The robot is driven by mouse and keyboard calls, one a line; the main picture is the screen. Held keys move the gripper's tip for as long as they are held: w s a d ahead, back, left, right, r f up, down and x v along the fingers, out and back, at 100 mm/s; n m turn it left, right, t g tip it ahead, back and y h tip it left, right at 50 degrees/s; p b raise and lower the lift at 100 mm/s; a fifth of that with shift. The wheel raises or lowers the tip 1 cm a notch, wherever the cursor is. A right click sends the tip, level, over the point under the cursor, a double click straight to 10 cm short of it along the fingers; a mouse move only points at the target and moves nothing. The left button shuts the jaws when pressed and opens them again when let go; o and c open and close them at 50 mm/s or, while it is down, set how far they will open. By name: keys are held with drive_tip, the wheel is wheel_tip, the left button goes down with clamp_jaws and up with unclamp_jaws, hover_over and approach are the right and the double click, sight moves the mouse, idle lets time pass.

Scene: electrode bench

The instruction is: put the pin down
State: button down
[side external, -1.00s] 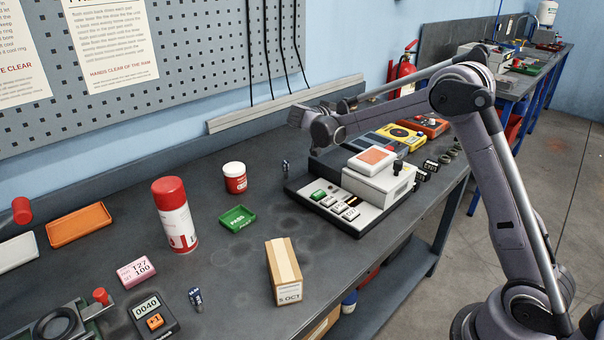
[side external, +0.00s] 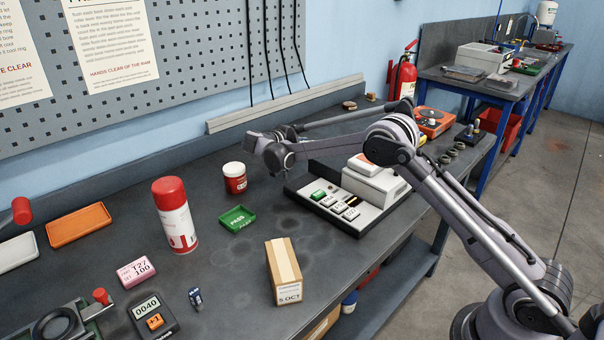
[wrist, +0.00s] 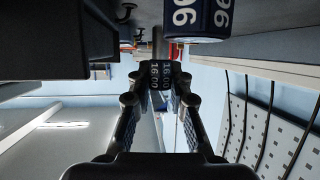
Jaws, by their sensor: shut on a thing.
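My gripper (wrist: 159,85) points away from the camera in the wrist view, its two fingers closed on a small dark pin (wrist: 160,72) with white digits. In the side view my gripper (side external: 256,141) is above the back of the bench, just right of the red-and-white jar (side external: 234,178). The pin cannot be made out there. A larger-looking dark blue cylinder (wrist: 194,20) with a white "96" stands out at the top of the wrist view, apart from the fingers. Another small blue marked cylinder (side external: 195,298) is at the front of the bench.
A grey device with buttons (side external: 341,203) lies right of my gripper. A green PASS tray (side external: 237,218), a spray can (side external: 175,220) and a cardboard box (side external: 284,272) stand on the bench (side external: 225,275). The bench between tray and device is clear.

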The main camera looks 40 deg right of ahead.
drive_tip(key=shift+f, duration=1.8)
drive_tip(key=shift+f, duration=0.2)
drive_tip(key=c, duration=1.3)
unclamp_jaws()
drive_tip(key=shift+o, duration=0.2)
drive_tip(key=shift+r, duration=0.1)
